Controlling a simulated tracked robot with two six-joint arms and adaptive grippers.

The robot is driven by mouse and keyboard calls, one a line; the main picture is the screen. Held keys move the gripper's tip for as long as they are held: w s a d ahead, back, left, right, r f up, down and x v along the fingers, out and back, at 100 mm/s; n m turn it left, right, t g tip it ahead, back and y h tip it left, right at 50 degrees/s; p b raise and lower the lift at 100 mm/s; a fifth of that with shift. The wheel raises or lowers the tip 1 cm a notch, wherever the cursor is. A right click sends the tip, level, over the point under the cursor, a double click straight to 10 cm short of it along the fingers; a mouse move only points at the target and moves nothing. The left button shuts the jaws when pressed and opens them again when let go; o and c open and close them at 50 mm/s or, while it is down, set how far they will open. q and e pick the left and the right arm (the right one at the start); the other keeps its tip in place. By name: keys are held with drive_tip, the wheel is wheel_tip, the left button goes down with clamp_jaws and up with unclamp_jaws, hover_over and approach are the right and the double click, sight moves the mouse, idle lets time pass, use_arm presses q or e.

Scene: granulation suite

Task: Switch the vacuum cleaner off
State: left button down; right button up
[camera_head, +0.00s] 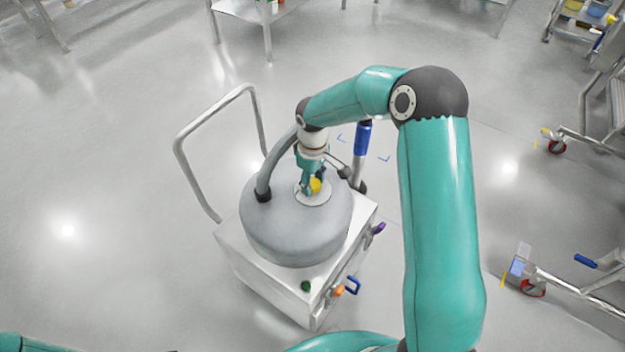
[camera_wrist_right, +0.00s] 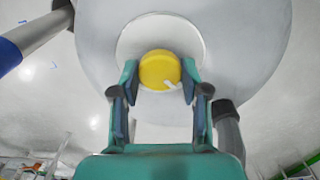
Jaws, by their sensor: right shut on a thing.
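The vacuum cleaner (camera_head: 285,235) has a round grey drum top on a white box-shaped base in the middle of the head view. A yellow rotary knob (camera_wrist_right: 158,68) sits on a white round plate (camera_wrist_right: 128,45) on the drum's top. The knob also shows at the fingertips in the head view (camera_head: 316,185). A white mark on the knob points to the lower right in the wrist view. My right gripper (camera_wrist_right: 160,80) is shut on the knob, one finger at each side. My left gripper is not in view.
A grey hose (camera_head: 267,180) rises from the drum close to my right wrist. A metal push handle (camera_head: 215,120) stands at the left. A blue-gripped wand (camera_head: 362,138) stands behind. Coloured fittings (camera_head: 338,290) line the base's front right. A wheeled frame (camera_head: 575,285) is at the right. Floor at left is clear.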

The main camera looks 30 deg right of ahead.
sight(313, 183)
drive_tip(key=shift+n, duration=0.3)
drive_tip(key=o, duration=1.1)
drive_tip(key=shift+o, duration=0.2)
wheel_tip(313, 183, up, 12)
idle(0.5)
